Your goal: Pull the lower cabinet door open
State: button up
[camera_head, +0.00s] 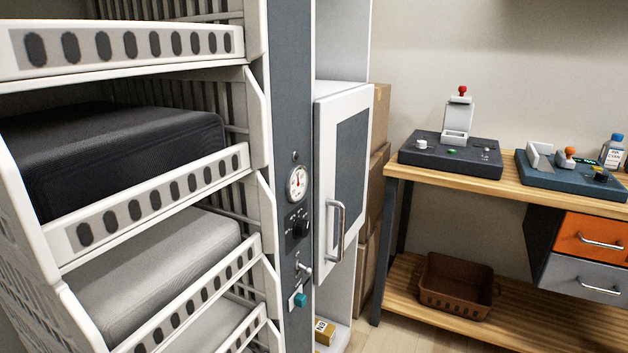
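A white cabinet stands at the middle of the head view, beside a dark grey panel. Its one visible door (348,130) is white with a grey inset and carries a vertical metal handle (338,230) at its lower left. I cannot tell for sure whether this door is fully shut or slightly ajar. Below it is an open space with a small yellow-brown box (325,331) at the bottom. No separate door shows below this one; the cabinet's lowest part is cut off by the frame. My gripper is not in view.
A rack with white slotted shelves (150,205) fills the left foreground. The grey panel (291,130) bears a gauge, a knob and a small lever. Cardboard boxes (378,160) stand behind the cabinet. A wooden workbench (460,184) with devices and drawers is at right.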

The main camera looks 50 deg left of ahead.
aim_at(343, 120)
jog(key=u, duration=1.7)
